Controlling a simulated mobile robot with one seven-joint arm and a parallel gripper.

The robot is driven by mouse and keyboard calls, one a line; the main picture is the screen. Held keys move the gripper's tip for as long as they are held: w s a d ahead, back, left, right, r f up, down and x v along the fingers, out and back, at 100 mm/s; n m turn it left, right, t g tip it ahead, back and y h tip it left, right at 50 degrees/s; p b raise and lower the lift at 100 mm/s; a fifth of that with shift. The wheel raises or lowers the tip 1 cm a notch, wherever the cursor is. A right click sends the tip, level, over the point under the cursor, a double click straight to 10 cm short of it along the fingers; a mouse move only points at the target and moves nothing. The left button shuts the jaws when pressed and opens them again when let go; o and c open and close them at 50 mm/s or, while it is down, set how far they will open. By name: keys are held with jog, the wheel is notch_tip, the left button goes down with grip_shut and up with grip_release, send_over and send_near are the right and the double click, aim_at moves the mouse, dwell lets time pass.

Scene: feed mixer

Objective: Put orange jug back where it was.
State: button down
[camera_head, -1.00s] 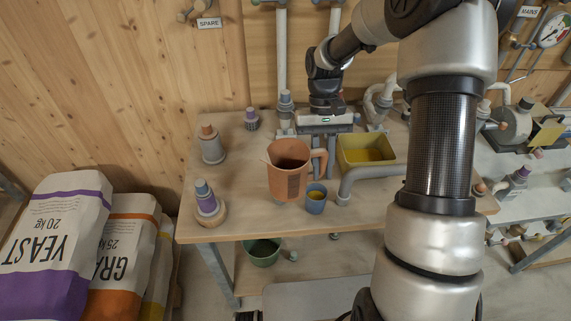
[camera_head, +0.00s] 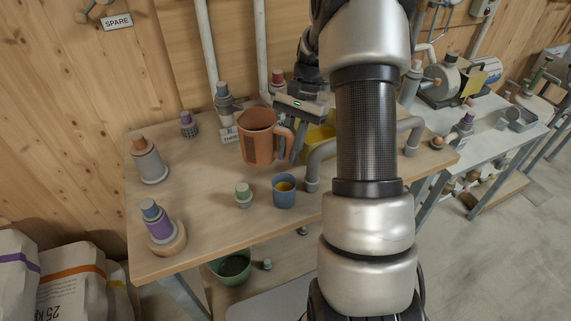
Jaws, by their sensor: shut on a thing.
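The orange jug (camera_head: 257,143) is upright over the wooden table, near its back middle, with its handle to the right. My gripper (camera_head: 290,140) reaches down from above at the jug's right side and is shut on the handle. The fingertips are partly hidden behind the handle. I cannot tell whether the jug's base touches the table. A small label plate (camera_head: 229,136) on the table is partly covered by the jug.
Grey (camera_head: 148,161) and purple (camera_head: 161,223) bottles stand left. The left middle of the table is clear.

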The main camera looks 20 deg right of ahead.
jog(key=shift+f, duration=2.05)
jog(key=shift+f, duration=0.1)
jog(key=c, duration=1.7)
grip_release()
jog(key=shift+o, duration=0.2)
